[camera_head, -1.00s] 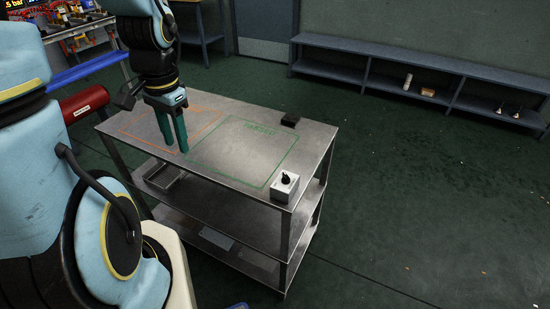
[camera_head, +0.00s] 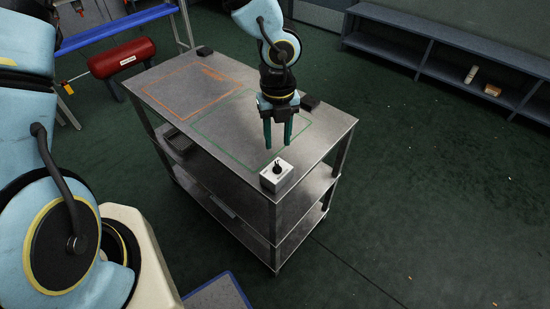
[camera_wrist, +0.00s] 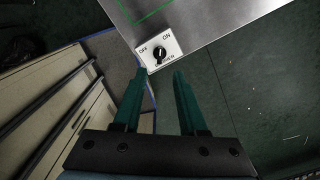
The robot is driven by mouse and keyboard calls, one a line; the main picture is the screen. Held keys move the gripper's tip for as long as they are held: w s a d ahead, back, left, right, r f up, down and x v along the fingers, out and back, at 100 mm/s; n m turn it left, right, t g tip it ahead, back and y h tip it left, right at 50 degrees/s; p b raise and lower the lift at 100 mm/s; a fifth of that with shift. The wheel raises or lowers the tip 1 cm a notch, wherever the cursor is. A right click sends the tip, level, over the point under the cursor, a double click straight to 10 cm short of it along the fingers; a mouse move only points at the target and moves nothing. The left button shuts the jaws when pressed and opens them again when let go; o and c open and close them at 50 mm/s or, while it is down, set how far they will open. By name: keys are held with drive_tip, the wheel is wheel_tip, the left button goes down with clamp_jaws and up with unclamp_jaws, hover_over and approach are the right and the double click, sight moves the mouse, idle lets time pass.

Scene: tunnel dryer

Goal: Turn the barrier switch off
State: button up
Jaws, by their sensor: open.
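The barrier switch (camera_head: 276,180) is a small light box with a black rotary knob, on the near right corner of the metal cart's top. In the wrist view the switch (camera_wrist: 175,44) shows OFF at upper left, ON at upper right and a partly hidden label below. Its black knob (camera_wrist: 160,53) has a pale mark that appears to point up and right, towards ON. My gripper (camera_head: 277,146) points down with two green fingers apart and nothing between them. It is above the cart, close to the box; in the wrist view the fingertips (camera_wrist: 160,73) lie just below the box, apart from the knob.
The cart top (camera_head: 225,85) carries orange and green outlined areas, both empty. A dark block (camera_head: 310,102) lies at its far right edge and another dark item (camera_head: 204,51) at its far left corner. Floor on the right is open.

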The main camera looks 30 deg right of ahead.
sight(277, 165)
wheel_tip(277, 165, down, 8)
drive_tip(key=shift+f, duration=0.2)
clamp_jaws()
idle(0.4)
